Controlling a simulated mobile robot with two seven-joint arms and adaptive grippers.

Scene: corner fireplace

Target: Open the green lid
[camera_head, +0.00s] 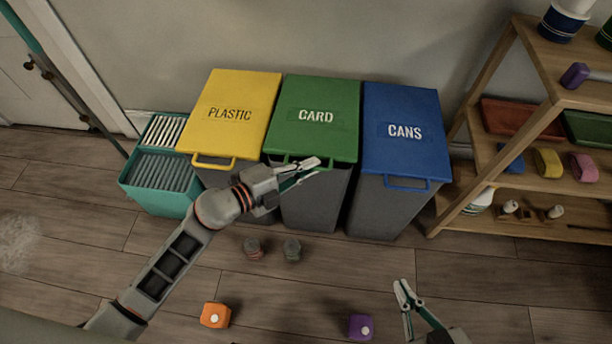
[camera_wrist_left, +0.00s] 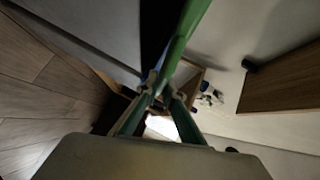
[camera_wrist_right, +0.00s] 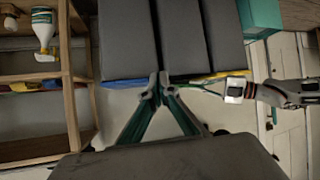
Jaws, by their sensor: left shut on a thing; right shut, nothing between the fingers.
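The green lid (camera_head: 316,98), marked CARD, lies down flat on the middle grey bin (camera_head: 312,195). Its front handle is partly hidden by my left gripper (camera_head: 312,165). My left gripper is shut on the green lid at this handle; the left wrist view shows green (camera_wrist_left: 184,36) running up from the fingertips (camera_wrist_left: 155,88). My right gripper (camera_head: 404,290) is shut and empty over the floor at the lower right, apart from the bins. Its fingertips (camera_wrist_right: 157,85) touch nothing that I can make out.
A yellow PLASTIC lid (camera_head: 229,95) is left of the green one, a blue CANS lid (camera_head: 405,105) right. A teal crate (camera_head: 150,198) stands far left, a wooden shelf (camera_head: 500,165) right.

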